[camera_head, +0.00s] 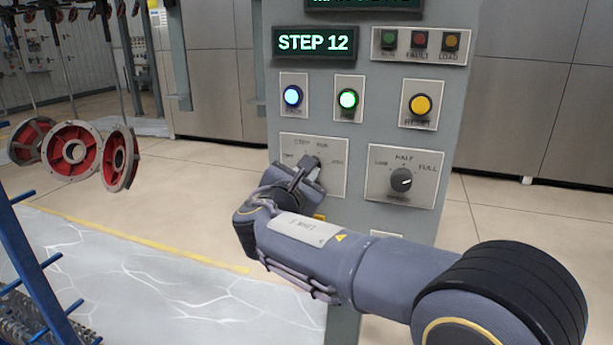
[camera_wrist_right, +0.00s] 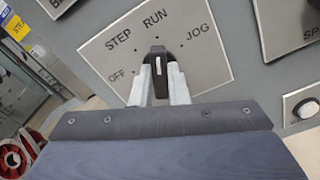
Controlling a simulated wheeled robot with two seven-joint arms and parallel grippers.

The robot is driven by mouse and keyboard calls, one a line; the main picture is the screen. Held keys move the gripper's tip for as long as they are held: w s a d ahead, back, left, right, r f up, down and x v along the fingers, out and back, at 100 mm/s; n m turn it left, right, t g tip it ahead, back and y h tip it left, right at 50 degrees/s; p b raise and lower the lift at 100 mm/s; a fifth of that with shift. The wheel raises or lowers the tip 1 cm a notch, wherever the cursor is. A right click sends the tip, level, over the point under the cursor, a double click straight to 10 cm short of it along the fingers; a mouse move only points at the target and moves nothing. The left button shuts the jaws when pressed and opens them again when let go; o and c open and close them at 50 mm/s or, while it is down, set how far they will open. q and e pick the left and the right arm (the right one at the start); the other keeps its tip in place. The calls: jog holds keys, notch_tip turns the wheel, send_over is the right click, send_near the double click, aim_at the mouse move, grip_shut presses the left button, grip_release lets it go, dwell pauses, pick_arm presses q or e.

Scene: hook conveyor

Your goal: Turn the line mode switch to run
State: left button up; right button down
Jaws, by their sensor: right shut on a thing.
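The line mode switch (camera_wrist_right: 158,50) is a black knob on a silver plate marked OFF, STEP, RUN and JOG. In the right wrist view its white mark points up, roughly at the RUN label. My right gripper (camera_wrist_right: 160,82) is shut on the knob, with one pale finger on each side. In the head view the switch plate (camera_head: 335,178) is on the grey control panel, and my right gripper (camera_head: 310,168) covers much of the knob and the plate's lower left. My left gripper is not in view.
Red wheels (camera_head: 72,152) hang at the left.

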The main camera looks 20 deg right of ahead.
jog(key=c, duration=1.4)
grip_release()
jog(key=b+v, duration=0.1)
jog(key=v, duration=0.6)
jog(key=shift+s+a, duration=0.25)
jog(key=shift+s, duration=0.1)
